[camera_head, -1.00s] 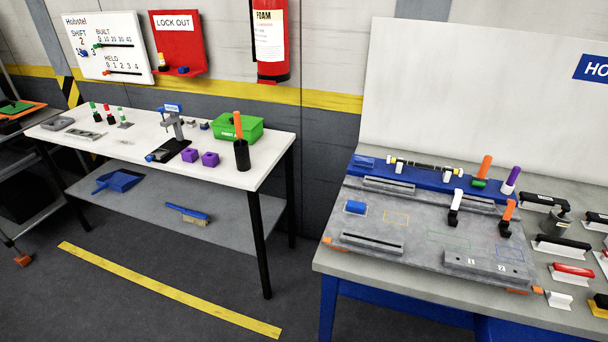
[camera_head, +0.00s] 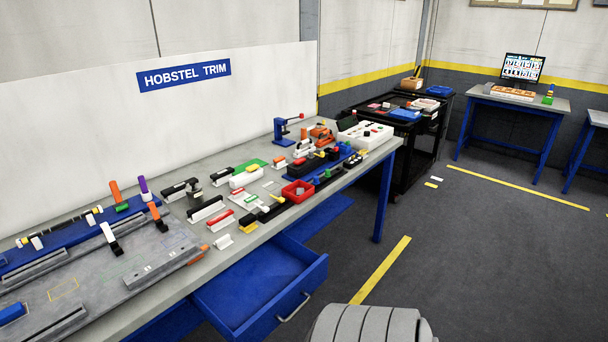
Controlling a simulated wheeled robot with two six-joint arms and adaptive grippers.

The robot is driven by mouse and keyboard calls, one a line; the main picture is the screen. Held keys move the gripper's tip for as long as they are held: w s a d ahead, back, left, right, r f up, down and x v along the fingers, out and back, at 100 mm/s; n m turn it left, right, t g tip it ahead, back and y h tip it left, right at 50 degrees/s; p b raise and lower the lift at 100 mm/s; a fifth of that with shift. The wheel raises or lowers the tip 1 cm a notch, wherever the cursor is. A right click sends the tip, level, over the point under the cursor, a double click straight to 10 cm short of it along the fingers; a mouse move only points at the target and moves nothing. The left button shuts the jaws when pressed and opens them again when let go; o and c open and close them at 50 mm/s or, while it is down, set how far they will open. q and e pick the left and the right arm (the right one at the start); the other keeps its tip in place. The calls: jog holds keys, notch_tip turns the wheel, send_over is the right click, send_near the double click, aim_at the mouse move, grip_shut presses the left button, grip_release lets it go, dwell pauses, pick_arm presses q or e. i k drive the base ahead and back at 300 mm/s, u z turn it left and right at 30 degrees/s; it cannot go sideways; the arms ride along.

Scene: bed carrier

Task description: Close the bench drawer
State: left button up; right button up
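The bench drawer (camera_head: 258,288) is blue and stands pulled out from under the grey bench top (camera_head: 135,306), in the lower middle of the head view. Its inside looks empty. A metal bar handle (camera_head: 294,308) is on its front panel, which faces the lower right. Neither of my grippers shows in this view, so where they are relative to the drawer is hidden.
A light grey ribbed rounded object at the bottom edge sits close to the drawer front. A black cart (camera_head: 392,150) stands beyond the bench. Floor to the right is open, with yellow lines.

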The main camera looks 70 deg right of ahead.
aim_at(265, 289)
jog(key=z, duration=1.45)
jog(key=i, duration=0.2)
jog(key=z, duration=0.75)
